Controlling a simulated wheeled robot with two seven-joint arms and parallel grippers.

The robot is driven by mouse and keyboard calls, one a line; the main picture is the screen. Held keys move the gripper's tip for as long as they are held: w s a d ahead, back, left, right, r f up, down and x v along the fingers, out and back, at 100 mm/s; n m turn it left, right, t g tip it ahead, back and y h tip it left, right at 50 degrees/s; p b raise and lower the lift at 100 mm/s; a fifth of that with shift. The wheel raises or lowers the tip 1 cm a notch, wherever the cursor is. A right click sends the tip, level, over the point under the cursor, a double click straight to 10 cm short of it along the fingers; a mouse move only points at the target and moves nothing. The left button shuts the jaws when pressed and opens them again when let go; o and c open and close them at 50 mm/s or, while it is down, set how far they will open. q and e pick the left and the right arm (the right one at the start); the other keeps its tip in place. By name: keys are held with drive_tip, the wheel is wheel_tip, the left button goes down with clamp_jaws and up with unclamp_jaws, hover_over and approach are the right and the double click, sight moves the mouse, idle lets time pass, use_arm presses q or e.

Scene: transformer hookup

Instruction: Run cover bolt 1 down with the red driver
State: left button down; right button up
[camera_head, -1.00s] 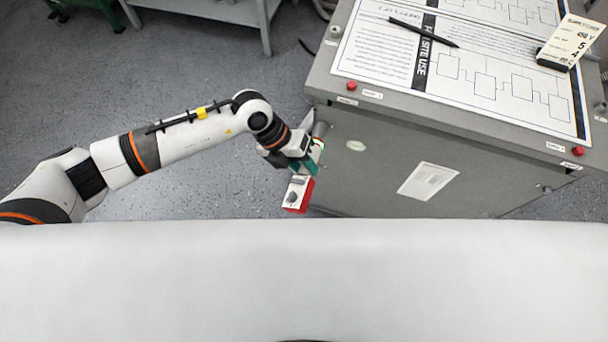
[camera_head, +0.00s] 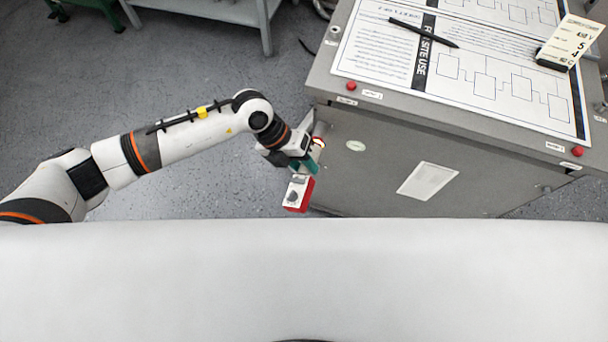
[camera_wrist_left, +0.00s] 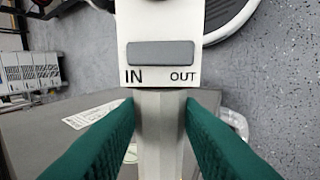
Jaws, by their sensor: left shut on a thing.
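My left gripper (camera_head: 309,166), with green finger pads, is shut on the red driver (camera_head: 298,194), a white and red box-shaped tool. The driver hangs beside the left end of the grey cabinet's front. In the left wrist view, the driver's grey grip (camera_wrist_left: 160,130) is between the two pads, below a white face marked IN and OUT with a grey button. A small bright, red-edged spot shows just above the gripper. Red bolt heads sit on the cabinet top at the front left (camera_head: 351,85) and front right (camera_head: 577,152). Their labels are too small to read.
The grey cabinet (camera_head: 390,150) carries a large printed sheet (camera_head: 455,95), a black pen (camera_head: 423,32) and a standing tag (camera_head: 572,40). A grey bench (camera_head: 225,12) stands at the back left. Floor left of the cabinet is clear.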

sight(297, 182)
use_arm(q)
drive_tip(key=shift+r, duration=0.15)
drive_tip(key=shift+s+a+p, duration=0.2)
drive_tip(key=shift+s+p, duration=0.25)
drive_tip(key=shift+s, duration=0.25)
drive_tip(key=shift+s+a+p, duration=0.25)
drive_tip(key=shift+s+p, duration=0.2)
drive_tip(key=shift+s, duration=0.3)
drive_tip(key=shift+s+a+p, duration=0.2)
drive_tip(key=shift+s+p, duration=0.25)
drive_tip(key=shift+s, duration=0.25)
